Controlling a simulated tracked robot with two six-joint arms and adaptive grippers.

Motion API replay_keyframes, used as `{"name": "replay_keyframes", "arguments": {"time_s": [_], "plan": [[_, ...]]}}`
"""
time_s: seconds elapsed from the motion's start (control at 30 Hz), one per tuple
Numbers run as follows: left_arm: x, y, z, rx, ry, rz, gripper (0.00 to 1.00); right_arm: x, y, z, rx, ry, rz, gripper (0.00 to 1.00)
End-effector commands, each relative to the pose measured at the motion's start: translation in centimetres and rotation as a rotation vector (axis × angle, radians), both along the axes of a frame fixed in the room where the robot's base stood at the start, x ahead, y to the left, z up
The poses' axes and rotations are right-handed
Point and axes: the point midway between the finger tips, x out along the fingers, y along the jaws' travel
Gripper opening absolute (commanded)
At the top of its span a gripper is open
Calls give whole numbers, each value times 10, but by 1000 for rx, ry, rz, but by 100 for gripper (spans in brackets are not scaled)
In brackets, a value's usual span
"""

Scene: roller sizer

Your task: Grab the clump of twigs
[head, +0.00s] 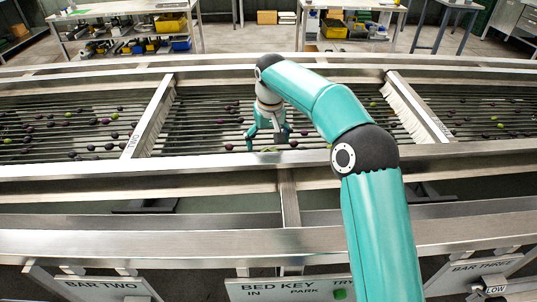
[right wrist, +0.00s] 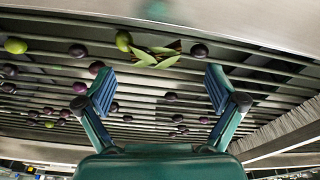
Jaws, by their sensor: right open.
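The clump of twigs (right wrist: 155,58), with pale green leaves and a brown stem, lies on the roller bars (right wrist: 150,91) in the right wrist view, near the steel edge at the top. Olives lie close on both sides of it. My right gripper (right wrist: 158,88) is open and empty, its two blue-padded fingers spread apart. The clump shows beyond the fingertips, roughly centred between them. In the head view my right gripper (head: 268,137) points down over the middle roller section; I cannot make out the clump there. My left gripper is not in view.
Dark and green olives (head: 113,116) are scattered over the rollers. Steel dividers (head: 153,115) separate the sections, one with a brush (right wrist: 285,128) at right in the wrist view. Steel rails (head: 130,243) and a bed key panel (head: 290,290) are in front; workbenches (head: 125,8) stand behind.

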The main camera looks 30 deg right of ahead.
Motion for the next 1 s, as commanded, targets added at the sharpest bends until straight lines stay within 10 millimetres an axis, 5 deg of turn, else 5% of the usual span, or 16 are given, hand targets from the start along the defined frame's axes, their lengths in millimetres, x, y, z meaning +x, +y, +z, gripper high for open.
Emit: {"name": "replay_keyframes", "arguments": {"time_s": [0.27, 0.57, 0.83, 1.0], "plan": [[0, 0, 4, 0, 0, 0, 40, 3, -5, -37, 1, 3, -2, 94], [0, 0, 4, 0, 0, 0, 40, 4, -6, -42, 0, 1, -2, 94], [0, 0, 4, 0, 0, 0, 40, 4, -6, -42, 0, 1, -2, 49], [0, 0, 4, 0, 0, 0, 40, 4, -6, -42, 0, 1, -2, 45]]}}
